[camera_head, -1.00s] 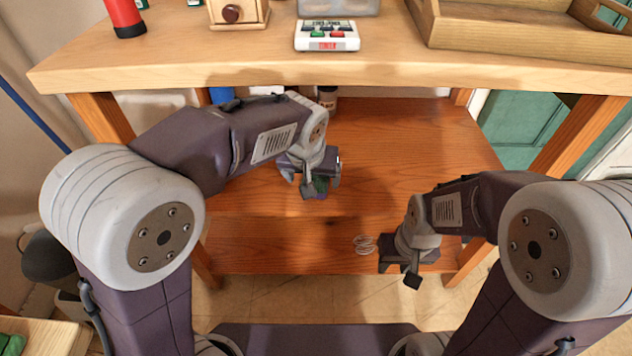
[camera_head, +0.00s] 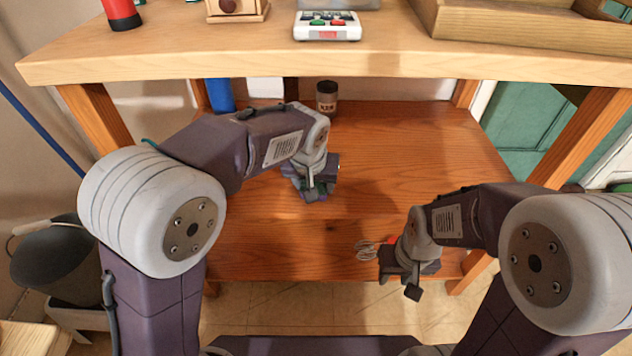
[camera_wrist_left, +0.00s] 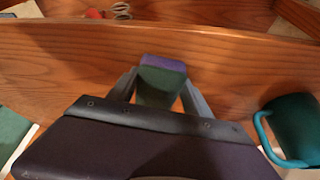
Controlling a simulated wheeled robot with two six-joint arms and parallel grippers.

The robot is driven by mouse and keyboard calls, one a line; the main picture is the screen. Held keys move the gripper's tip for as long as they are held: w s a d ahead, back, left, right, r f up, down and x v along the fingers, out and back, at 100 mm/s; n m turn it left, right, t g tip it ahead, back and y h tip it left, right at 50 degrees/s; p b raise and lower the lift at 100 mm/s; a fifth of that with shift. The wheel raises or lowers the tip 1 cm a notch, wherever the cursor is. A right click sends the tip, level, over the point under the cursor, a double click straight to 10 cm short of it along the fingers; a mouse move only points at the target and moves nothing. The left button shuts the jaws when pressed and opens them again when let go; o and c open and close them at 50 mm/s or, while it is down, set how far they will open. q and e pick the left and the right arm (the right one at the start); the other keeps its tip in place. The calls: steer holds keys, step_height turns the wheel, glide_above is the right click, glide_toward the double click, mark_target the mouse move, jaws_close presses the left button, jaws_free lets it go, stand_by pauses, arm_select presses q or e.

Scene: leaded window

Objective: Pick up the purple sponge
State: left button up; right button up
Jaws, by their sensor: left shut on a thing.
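The sponge (camera_wrist_left: 162,78) shows in the left wrist view as a small block with a purple top band and a green face. My left gripper (camera_wrist_left: 160,92) has its two fingers on either side of it and is shut on it. In the head view my left gripper (camera_head: 314,192) is over the lower wooden shelf (camera_head: 420,150), and the arm and fingers mostly hide the sponge. My right gripper (camera_head: 398,286) is near the shelf's front edge at the right, its fingers apart and nothing seen between them.
A whisk (camera_head: 367,250) lies by my right gripper. A dark jar (camera_head: 327,98) and a blue item (camera_head: 221,95) stand at the shelf's back. A teal mug (camera_wrist_left: 294,128) is right in the wrist view. The tabletop (camera_head: 300,66) overhangs the shelf; the shelf's right side is clear.

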arm_select(q)
steer(key=shift+r, duration=0.1)
steer(key=shift+r+p, duration=0.4)
steer(key=shift+p, duration=0.05)
steer(key=r+p, duration=0.3)
steer(key=shift+s+r, duration=0.1)
steer(key=shift+s, duration=0.1)
steer(key=s+a+p, duration=0.2)
steer(key=s+a, duration=0.1)
steer(key=s, duration=1.4)
steer(key=shift+s+f+p, duration=0.2)
steer(key=shift+f+p, duration=0.15)
steer(key=o, duration=0.7)
steer(key=c, duration=0.6)
